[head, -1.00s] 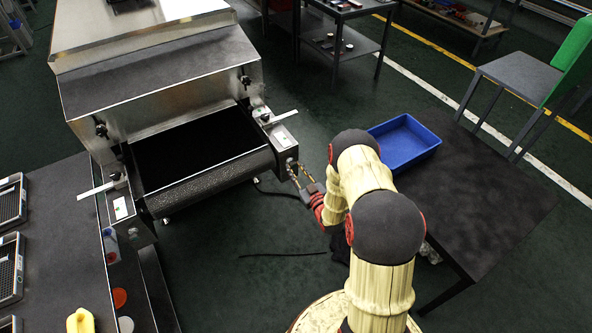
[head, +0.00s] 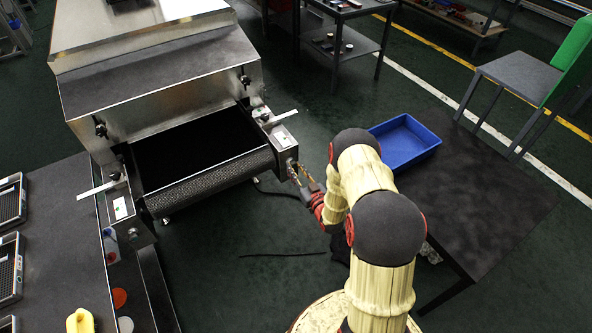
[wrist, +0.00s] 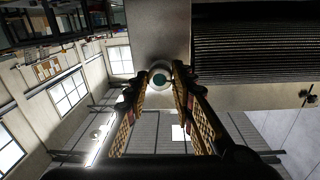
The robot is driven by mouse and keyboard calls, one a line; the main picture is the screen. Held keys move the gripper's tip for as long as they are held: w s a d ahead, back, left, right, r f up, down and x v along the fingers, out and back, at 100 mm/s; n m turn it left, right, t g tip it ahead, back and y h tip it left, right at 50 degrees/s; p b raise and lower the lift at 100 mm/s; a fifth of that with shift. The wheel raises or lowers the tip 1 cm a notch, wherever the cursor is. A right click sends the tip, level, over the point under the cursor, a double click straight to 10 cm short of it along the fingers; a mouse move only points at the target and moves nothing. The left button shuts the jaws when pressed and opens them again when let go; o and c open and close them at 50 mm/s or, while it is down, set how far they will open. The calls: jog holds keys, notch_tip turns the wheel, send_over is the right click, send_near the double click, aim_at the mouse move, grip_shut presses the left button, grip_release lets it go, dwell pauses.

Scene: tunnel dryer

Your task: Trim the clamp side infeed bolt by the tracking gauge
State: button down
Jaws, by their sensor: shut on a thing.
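My gripper (head: 293,170) reaches the front face of the right-hand infeed block (head: 287,155) of the dryer. In the wrist view my gripper (wrist: 160,80) has its two fingers on either side of a round bolt head (wrist: 159,79) with a teal centre, and is shut on it. In the head view the bolt is hidden by the fingertips. A white gauge plate (head: 283,137) lies on top of the right block. A similar plate (head: 119,208) is on the left block. The gauge markings are too small to read.
The black belt (head: 200,150) and its front roller (head: 215,180) lie between the two blocks. A dark table with a blue tray (head: 405,142) stands right of my arm. A left bench carries dark racks (head: 10,262) and a yellow object (head: 80,321). A cable lies on the floor.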

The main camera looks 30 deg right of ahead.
jog(key=m, duration=0.4)
jog(key=shift+r, duration=0.1)
jog(key=m, duration=0.4)
jog(key=shift+m, duration=0.4)
jog(key=m, duration=0.3)
jog(key=shift+y, duration=0.4)
jog(key=m, duration=0.4)
jog(key=shift+d+m+p, duration=0.1)
jog(key=shift+m+p, duration=0.25)
jog(key=shift+m, duration=0.05)
jog(key=m, duration=0.3)
jog(key=shift+y, duration=0.3)
jog(key=m+p, duration=0.1)
jog(key=m, duration=0.3)
jog(key=shift+d+m+y, duration=0.1)
jog(key=shift+m+y, duration=0.2)
jog(key=m, duration=0.4)
jog(key=shift+m+p, duration=0.3)
jog(key=shift+m, duration=1.7)
